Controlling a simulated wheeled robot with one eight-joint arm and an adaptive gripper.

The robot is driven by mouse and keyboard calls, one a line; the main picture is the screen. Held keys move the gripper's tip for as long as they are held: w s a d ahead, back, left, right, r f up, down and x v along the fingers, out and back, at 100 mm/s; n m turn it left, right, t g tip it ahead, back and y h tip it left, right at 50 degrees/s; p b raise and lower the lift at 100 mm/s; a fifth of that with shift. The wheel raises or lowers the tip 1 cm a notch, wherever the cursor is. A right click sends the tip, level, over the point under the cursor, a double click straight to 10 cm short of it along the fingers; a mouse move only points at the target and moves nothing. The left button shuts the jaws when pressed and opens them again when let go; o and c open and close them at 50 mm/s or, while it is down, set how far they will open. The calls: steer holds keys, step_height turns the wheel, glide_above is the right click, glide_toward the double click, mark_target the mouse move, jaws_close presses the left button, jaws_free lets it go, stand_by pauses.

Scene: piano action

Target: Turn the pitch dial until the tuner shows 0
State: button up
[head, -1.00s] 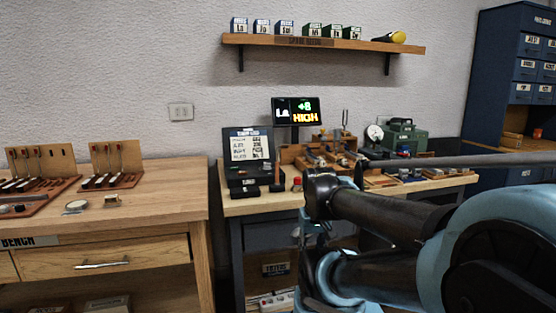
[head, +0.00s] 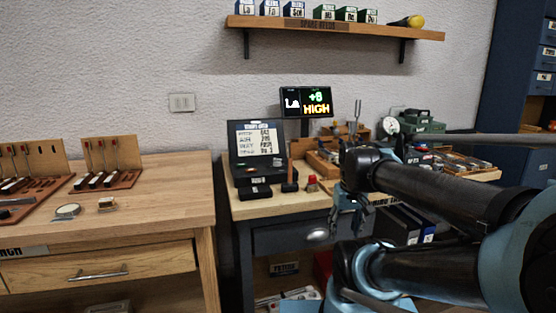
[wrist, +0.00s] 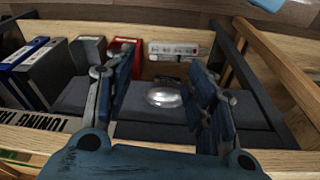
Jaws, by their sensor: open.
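The tuner screen (head: 306,102) stands at the back of the tuning bench. It shows "La", a green plus figure that looks like 8, and "HIGH" in orange. I cannot make out the pitch dial for certain. My gripper (head: 347,222) hangs in front of the bench's front edge, right of a silver drawer pull (head: 318,236). In the wrist view my gripper (wrist: 164,62) is open, its two fingers well apart. The silver pull (wrist: 165,97) shows between them, with nothing held.
A dark box with a paper list (head: 256,145) stands on the bench, with a small red-topped object (head: 312,184) to its right. Wooden trays crowd the bench's right side. Binders (wrist: 40,72) stand below. A wooden workbench (head: 150,205) is at left.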

steer(key=w+a+r+n, duration=0.2)
steer(key=w+r, duration=0.3)
steer(key=r, duration=0.1)
steer(key=w+a+r+n, duration=0.2)
steer(key=w+a+r, duration=0.1)
steer(key=w+r, duration=0.2)
steer(key=w+a+r+n+g, duration=0.1)
steer(key=w+a+r+n, duration=0.1)
steer(key=w+r, duration=0.3)
steer(key=shift+w+a+r+n, duration=0.15)
steer(key=shift+a+r+n, duration=0.1)
steer(key=shift+r, duration=0.5)
steer(key=shift+w+a+r+n, duration=0.15)
steer(key=shift+r+n, duration=0.1)
steer(key=shift+r, duration=0.45)
steer(key=w+a+r+n, duration=0.3)
steer(key=w+a+r, duration=0.2)
steer(key=w+r, duration=0.15)
step_height(320, 180, up, 3)
steer(key=n+g, duration=0.1)
steer(key=n, duration=0.3)
glide_above(277, 162)
steer(key=w, duration=0.1)
step_height(277, 162, down, 16)
steer(key=shift+w+d+f, duration=0.1)
steer(key=shift+f, duration=0.05)
steer(key=c, duration=1.1)
